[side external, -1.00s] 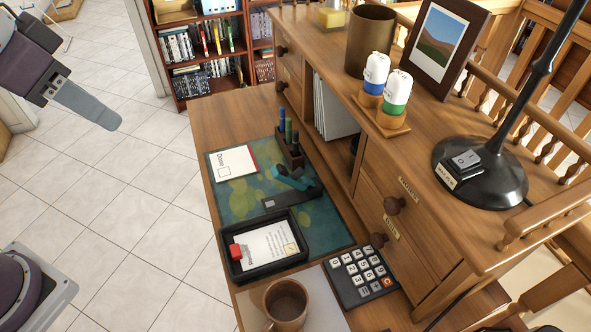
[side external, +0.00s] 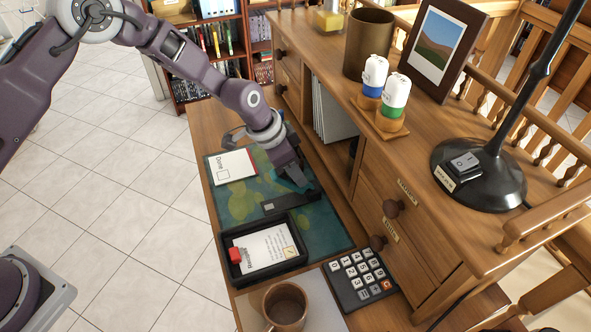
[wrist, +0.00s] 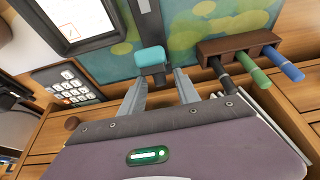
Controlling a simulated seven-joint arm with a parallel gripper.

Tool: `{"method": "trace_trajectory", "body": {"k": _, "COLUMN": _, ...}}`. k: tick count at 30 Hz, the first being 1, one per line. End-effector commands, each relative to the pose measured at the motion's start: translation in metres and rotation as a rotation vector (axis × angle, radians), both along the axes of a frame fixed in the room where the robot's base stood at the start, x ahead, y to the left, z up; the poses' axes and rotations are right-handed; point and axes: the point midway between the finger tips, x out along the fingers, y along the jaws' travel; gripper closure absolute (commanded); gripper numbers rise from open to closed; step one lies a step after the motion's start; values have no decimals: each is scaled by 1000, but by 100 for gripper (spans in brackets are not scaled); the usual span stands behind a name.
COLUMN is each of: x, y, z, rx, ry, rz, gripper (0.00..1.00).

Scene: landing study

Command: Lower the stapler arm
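The stapler has a dark base (side external: 280,205) lying on the patterned desk mat (side external: 236,203) and a teal arm (side external: 297,173) raised at its back end. In the wrist view the teal arm's end (wrist: 151,57) stands up toward the camera, with part of the dark base (wrist: 148,22) beyond it. My gripper (wrist: 158,84) is open, its two grey fingers apart, with the teal end just ahead of and between the tips. No contact is clear. In the side view my wrist comes down over the stapler and hides part of the arm and the fingers.
A pen holder (wrist: 225,47) with several pens stands close on the wrist view's right. A black tray (side external: 228,262) with a card lies in front of the stapler, near a calculator (side external: 361,277) and a mug (side external: 285,305). The drawer unit (side external: 400,215) rises close at right.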

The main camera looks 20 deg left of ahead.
Motion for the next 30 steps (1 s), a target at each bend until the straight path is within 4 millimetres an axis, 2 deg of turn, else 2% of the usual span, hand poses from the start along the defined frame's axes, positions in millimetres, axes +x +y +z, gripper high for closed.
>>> {"method": "trace_trajectory", "body": {"k": 3, "x": 1, "y": -1, "z": -6, "rx": 1, "ry": 1, "rz": 0, "gripper": 62}}
{"method": "trace_trajectory", "body": {"k": 9, "x": 2, "y": -1, "z": -6, "rx": 0, "ry": 1, "rz": 1, "gripper": 62}}
{"method": "trace_trajectory", "body": {"k": 15, "x": 1, "y": -1, "z": -6, "rx": 0, "ry": 1, "rz": 1, "gripper": 100}}
{"method": "trace_trajectory", "body": {"k": 30, "x": 1, "y": -1, "z": -6, "rx": 1, "ry": 2, "rz": 1, "gripper": 100}}
